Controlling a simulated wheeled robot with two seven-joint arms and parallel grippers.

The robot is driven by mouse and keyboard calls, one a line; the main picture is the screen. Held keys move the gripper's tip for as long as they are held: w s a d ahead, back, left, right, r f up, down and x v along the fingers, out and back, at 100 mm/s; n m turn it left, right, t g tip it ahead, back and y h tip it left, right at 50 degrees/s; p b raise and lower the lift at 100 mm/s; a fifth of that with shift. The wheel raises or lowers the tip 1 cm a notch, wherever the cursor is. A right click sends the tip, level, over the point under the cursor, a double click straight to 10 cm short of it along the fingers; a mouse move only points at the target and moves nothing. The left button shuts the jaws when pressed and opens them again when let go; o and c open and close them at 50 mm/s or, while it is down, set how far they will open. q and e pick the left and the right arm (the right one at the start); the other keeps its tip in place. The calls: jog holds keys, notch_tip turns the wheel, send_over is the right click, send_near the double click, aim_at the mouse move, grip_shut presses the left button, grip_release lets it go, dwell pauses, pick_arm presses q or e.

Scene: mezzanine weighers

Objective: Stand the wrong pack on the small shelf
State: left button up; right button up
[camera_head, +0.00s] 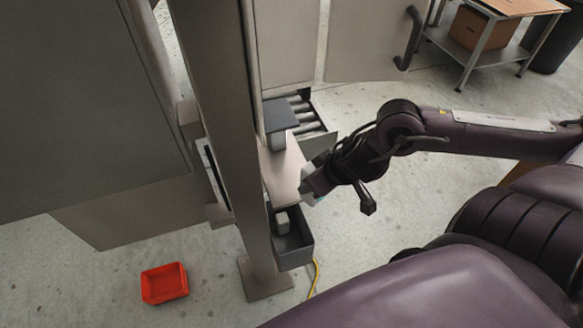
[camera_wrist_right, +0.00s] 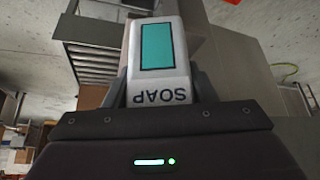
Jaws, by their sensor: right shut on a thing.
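A white pack with a teal panel and the word SOAP (camera_wrist_right: 158,78) is held between the two fingers of my right gripper (camera_wrist_right: 160,88) in the wrist view. The word reads upside down there. In the head view my right gripper (camera_head: 311,186) is beside the right edge of a beige ledge (camera_head: 284,178) by the grey post. Only a little of the pack shows there, and I cannot tell if it touches the ledge. I cannot tell whether this ledge is the small shelf. My left gripper is not in view.
A dark-topped block (camera_head: 280,116) stands at the ledge's far end, near a roller conveyor (camera_head: 312,122). Below the ledge is a dark grey bin (camera_head: 297,252) with a light block (camera_head: 282,222) in it. A red tray (camera_head: 164,284) lies on the floor; a grey post (camera_head: 245,130) rises beside the ledge.

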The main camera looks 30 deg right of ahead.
aim_at(306, 168)
jog(key=shift+w+d+b, duration=0.1)
jog(key=shift+w+b, duration=0.35)
jog(key=shift+w, duration=0.05)
jog(key=shift+w+d+r, duration=0.15)
jog(key=shift+w+r, duration=0.1)
jog(key=shift+w, duration=0.3)
jog(key=shift+w+p, duration=0.25)
jog(key=shift+p, duration=0.05)
jog(key=shift+w+a, duration=0.4)
jog(key=shift+w, duration=0.15)
pick_arm(q)
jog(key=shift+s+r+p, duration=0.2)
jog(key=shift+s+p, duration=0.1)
jog(key=shift+p, duration=0.25)
pick_arm(e)
jog(key=shift+w+a+f, duration=0.2)
jog(key=shift+w+f, duration=0.75)
jog(key=shift+w, duration=0.3)
jog(key=shift+w+a+f, duration=0.15)
jog(key=shift+w+f, duration=0.8)
jog(key=shift+w, duration=0.25)
jog(key=o, duration=1.2)
jog(key=shift+f, duration=0.1)
